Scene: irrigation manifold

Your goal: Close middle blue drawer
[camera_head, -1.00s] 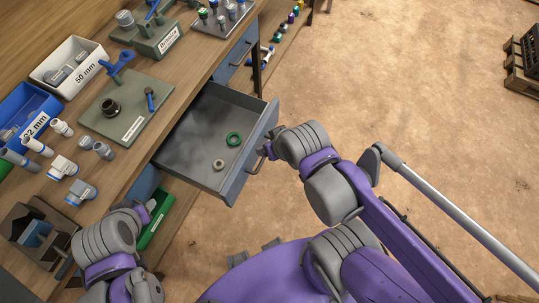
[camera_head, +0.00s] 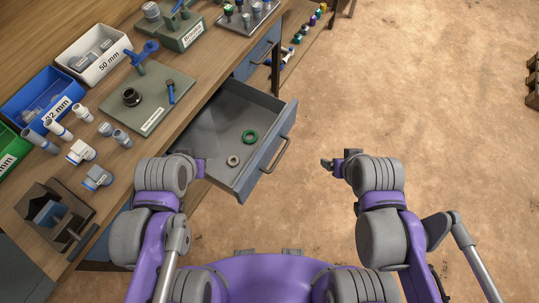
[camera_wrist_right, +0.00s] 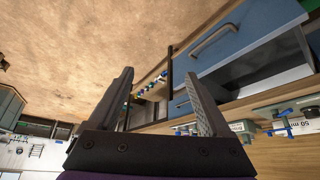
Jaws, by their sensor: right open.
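The blue drawer (camera_head: 262,165) stands pulled out from under the workbench, its grey tray open. A green ring (camera_head: 250,136) and a small beige ring (camera_head: 233,160) lie inside it. Its front has a bar handle (camera_head: 274,156). My right gripper (camera_head: 328,164) is open and empty, to the right of the handle and apart from it. In the right wrist view my right gripper (camera_wrist_right: 158,72) has spread fingers, with the blue drawer front (camera_wrist_right: 240,35) to the right. My left gripper (camera_head: 202,168) is at the drawer's near left side; contact and its jaws cannot be made out.
The workbench (camera_head: 200,95) carries bins, pipe fittings and a grey-green board (camera_head: 170,112). Another blue drawer (camera_head: 262,52) farther along the bench is shut. The floor (camera_head: 400,90) right of the drawer is clear.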

